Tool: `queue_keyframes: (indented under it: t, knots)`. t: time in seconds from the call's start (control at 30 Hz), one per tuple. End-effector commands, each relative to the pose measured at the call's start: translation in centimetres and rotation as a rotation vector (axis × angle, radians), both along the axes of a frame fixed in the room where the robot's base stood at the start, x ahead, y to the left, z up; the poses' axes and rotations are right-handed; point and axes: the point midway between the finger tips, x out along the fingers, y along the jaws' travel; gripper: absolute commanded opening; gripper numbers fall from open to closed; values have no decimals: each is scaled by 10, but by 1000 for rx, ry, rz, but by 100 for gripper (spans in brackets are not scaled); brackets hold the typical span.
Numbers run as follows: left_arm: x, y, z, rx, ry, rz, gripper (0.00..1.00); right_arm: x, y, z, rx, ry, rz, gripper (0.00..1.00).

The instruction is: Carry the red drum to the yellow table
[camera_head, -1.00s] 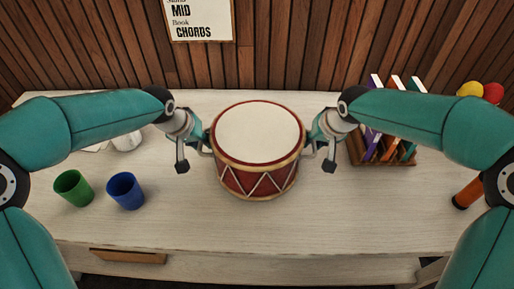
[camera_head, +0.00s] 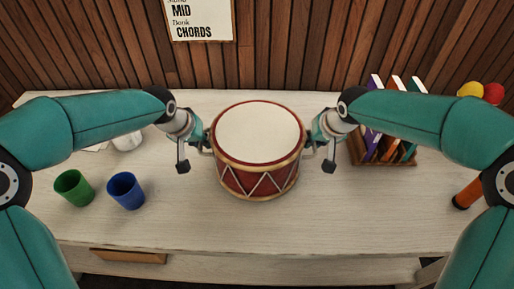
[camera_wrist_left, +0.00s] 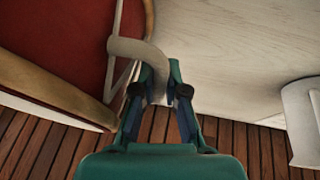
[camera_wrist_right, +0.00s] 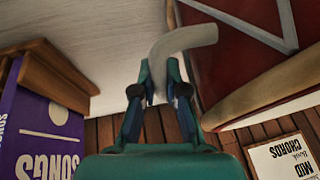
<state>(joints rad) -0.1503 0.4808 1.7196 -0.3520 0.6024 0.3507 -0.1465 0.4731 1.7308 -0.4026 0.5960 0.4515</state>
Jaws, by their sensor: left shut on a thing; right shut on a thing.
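The red drum (camera_head: 257,180) stands upright in the middle of the white-topped table, with a pale head and tan rims. My left gripper (camera_head: 205,148) is at its left side, shut on the drum's light grey handle (camera_wrist_left: 140,50). My right gripper (camera_head: 311,148) is at its right side, shut on the other handle (camera_wrist_right: 185,40). I cannot tell whether the drum touches the tabletop or is just above it. No yellow table is in view.
A green cup (camera_head: 74,188) and a blue cup (camera_head: 126,190) stand on the table (camera_head: 200,225) at the left. A wooden book rack (camera_head: 385,152) is at the right, close to my right gripper. A slatted wall (camera_head: 300,45) is behind.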

Motion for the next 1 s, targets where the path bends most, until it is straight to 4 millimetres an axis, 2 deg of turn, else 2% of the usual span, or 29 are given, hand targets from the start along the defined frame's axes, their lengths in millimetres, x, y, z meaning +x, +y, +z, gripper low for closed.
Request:
queue_keyframes:
  t: [0.27, 0.8, 1.0]
  knots:
    - [1, 1, 8, 0, -5, 1, 0, 1, -1, 8, -1, -4, -2, 0]
    - [1, 1, 50, 1, -4, 1, 0, 1, -2, 49, 0, -4, -3, 0]
    - [1, 1, 53, 1, -4, 1, 0, 1, -2, 52, -1, -3, -3, 0]
